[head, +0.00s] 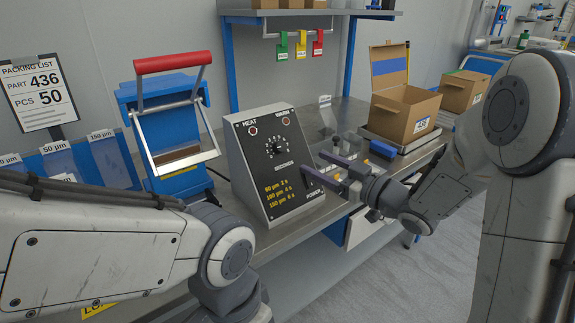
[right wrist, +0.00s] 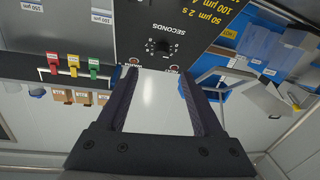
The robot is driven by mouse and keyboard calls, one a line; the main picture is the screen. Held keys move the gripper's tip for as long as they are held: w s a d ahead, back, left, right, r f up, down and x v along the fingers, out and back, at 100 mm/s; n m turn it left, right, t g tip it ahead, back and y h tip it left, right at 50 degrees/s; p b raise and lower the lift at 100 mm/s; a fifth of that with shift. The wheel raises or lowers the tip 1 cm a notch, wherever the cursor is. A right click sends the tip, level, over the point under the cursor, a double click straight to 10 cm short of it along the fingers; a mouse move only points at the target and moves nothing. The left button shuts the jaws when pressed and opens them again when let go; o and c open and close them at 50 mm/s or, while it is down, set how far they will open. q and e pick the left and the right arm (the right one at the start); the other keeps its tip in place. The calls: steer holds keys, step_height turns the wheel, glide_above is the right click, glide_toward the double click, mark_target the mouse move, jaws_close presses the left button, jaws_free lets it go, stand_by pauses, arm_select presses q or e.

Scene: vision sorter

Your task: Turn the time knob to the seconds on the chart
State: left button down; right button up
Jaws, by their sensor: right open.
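The control box (head: 245,180) stands on the bench with its black panel facing me. The time knob (head: 276,149) is a small dark round knob inside a ring of white numbers, above the word SECONDS. Its pointer direction is too small to read. The yellow chart (head: 281,192) below reads 50 µm 2 s, 100 µm 4 s, 150 µm 6 s. My right gripper (head: 314,164) is open and empty, to the right of the knob and apart from it. In the right wrist view the knob (right wrist: 160,47) shows upside down beyond the open fingers (right wrist: 158,72). My left gripper is out of view.
A blue sealer with a red handle (head: 173,62) stands left of the box. Blue bins labelled 50 µm and 150 µm (head: 110,160) and a packing list, part 436, 50 pcs (head: 35,92), are farther left. An open carton (head: 403,112) stands at the right.

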mark_target(282, 147)
steer(key=x, duration=1)
steer(key=shift+a+r, duration=0.15)
jaws_close()
